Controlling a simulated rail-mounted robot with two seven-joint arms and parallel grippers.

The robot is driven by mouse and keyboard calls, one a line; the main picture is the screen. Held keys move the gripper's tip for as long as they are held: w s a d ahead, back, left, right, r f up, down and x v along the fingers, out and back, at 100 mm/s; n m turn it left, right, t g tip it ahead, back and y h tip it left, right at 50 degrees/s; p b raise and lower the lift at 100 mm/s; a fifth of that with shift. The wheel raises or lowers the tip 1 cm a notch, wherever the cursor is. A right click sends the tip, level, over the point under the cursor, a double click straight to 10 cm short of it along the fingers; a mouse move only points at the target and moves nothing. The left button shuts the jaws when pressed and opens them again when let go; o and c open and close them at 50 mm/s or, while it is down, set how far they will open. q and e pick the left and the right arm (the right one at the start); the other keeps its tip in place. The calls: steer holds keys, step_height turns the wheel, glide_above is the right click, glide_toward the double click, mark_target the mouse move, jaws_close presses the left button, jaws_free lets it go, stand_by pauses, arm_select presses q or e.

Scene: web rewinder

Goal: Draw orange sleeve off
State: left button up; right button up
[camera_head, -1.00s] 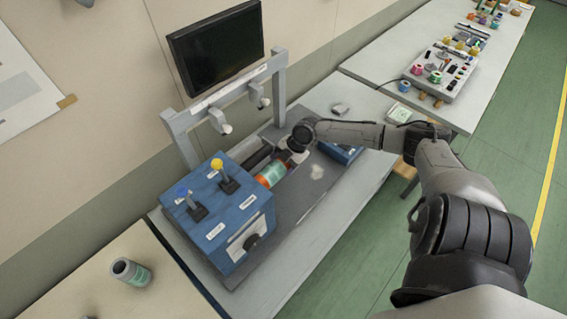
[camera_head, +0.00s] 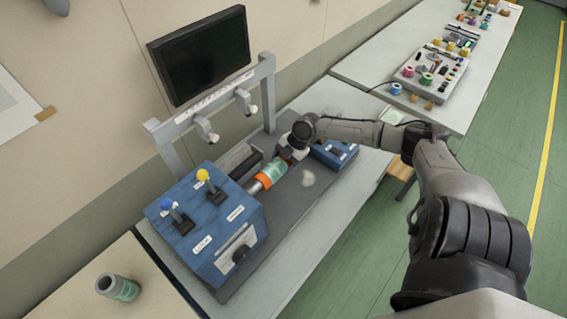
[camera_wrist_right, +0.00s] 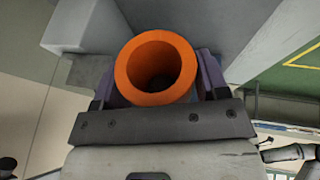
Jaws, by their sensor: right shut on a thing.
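The orange sleeve (camera_head: 259,184) lies along the machine's bed in the head view, with a green-banded part (camera_head: 272,172) beside its visible orange end. In the right wrist view its open round end (camera_wrist_right: 157,98) faces the camera, and the bore looks empty. My right gripper (camera_head: 290,154) is at the end farther from the blue lever box. Its fingers sit on both sides of the orange tube in the wrist view and are shut on it. The gripper and wrist hide that end in the head view. My left gripper is out of view.
The blue lever box (camera_head: 208,222) stands at the sleeve's left. A smaller blue box (camera_head: 333,153) is right of the gripper. A grey frame (camera_head: 208,104) with a monitor (camera_head: 200,55) rises behind. A grey-green cylinder (camera_head: 118,287) stands on the front-left table.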

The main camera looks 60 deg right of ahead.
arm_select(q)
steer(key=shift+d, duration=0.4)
arm_select(e)
steer(key=shift+s+d, duration=0.15)
steer(key=shift+d, duration=0.4)
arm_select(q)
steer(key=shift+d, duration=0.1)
arm_select(e)
steer(key=o, duration=1.3)
steer(key=shift+c, duration=0.2)
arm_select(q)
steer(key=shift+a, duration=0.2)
